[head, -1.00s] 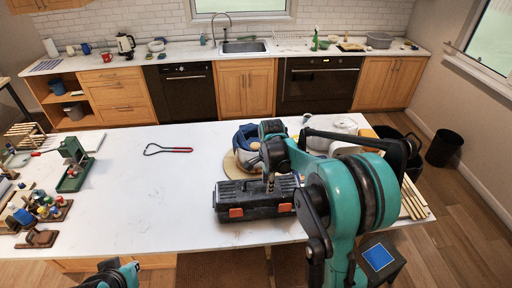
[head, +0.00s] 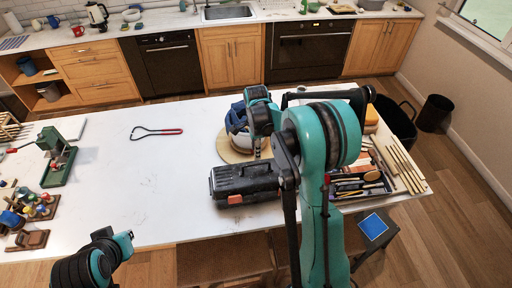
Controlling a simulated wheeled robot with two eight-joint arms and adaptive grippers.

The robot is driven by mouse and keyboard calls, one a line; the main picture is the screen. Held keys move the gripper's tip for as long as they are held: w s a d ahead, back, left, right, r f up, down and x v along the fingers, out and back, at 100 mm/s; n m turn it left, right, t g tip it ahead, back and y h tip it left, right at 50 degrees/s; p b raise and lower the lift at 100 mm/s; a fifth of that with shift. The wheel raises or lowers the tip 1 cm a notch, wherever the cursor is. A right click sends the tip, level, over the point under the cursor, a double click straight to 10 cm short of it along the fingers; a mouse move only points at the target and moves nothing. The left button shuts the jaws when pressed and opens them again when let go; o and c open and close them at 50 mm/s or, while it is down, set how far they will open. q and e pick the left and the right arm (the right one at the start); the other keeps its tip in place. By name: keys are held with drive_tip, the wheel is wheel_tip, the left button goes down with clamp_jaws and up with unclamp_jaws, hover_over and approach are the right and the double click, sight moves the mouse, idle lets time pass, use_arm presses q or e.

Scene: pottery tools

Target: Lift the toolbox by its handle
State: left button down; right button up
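The black toolbox (head: 228,183) with orange latches sits upright on the white table, near its front edge. My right arm hides its right part. My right gripper (head: 262,150) is above and behind the toolbox's top. Its fingers are mostly hidden behind my own arm, so whether they are open or touch the handle does not show. My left arm (head: 95,262) shows at the bottom left, off the table's front edge. The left gripper's fingers cannot be made out.
A tool tray (head: 352,190) and wooden sticks (head: 405,168) lie to the right. A red-handled loop tool (head: 157,132) lies left of centre. The table's middle left (head: 130,190) is clear.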

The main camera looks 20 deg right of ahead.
drive_tip(key=shift+s+f+b, duration=0.2)
drive_tip(key=shift+f+b, duration=0.35)
drive_tip(key=shift+f, duration=0.65)
wheel_tip(320, 180, down, 2)
drive_tip(key=shift+w+f+b, duration=0.1)
drive_tip(key=shift+b, duration=0.4)
wheel_tip(320, 180, down, 4)
drive_tip(key=b, duration=0.3)
drive_tip(key=shift+r, duration=0.25)
clamp_jaws()
drive_tip(key=shift+r, duration=0.1)
drive_tip(key=shift+r, duration=0.15)
